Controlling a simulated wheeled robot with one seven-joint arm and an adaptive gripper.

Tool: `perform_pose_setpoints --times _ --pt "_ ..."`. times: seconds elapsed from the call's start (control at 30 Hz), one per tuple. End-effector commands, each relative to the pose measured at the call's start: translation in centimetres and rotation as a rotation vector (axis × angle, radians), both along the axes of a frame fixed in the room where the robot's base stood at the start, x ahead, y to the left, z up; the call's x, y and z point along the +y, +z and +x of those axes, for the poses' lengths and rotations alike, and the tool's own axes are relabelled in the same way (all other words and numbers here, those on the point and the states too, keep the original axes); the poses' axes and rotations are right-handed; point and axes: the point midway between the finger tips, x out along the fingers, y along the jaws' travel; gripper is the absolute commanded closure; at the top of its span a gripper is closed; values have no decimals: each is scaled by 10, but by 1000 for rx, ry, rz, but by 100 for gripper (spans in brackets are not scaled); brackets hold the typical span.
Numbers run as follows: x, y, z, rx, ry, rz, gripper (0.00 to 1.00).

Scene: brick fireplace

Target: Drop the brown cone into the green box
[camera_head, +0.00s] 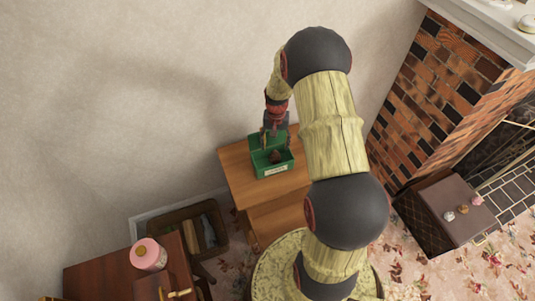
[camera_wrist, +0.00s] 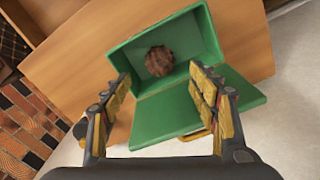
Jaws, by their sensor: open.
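The green box (camera_wrist: 203,38) stands on a wooden table with its lid folded open toward my gripper in the wrist view. The brown cone (camera_wrist: 159,61) lies inside the box, against its floor. The green box (camera_head: 286,167) and the brown cone (camera_head: 274,156) also show in the head view. My gripper (camera_wrist: 170,88) is open, with its two fingers apart over the near part of the box and the lid, and nothing between them. In the head view my gripper (camera_head: 269,138) is just above the box and partly hides it.
The wooden table (camera_head: 238,178) stands against the wall. A pink canister (camera_head: 148,255) sits on a dark cabinet at lower left. A brown case (camera_head: 440,222) with small items on top stands by the brick fireplace (camera_head: 432,95) at right. The table around the box is bare.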

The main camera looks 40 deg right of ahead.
Motion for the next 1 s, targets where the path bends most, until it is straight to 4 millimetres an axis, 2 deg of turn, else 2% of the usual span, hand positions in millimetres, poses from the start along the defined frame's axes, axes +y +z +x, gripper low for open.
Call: perform_pose_setpoints --times 0.3,0.5,0.7,1.0 --pt "-1 64 1 -4 0 -3 40" --pt "0 95 1 -2 0 -1 40" --pt "0 108 0 -1 0 -1 40" --pt "0 109 0 0 0 0 40"
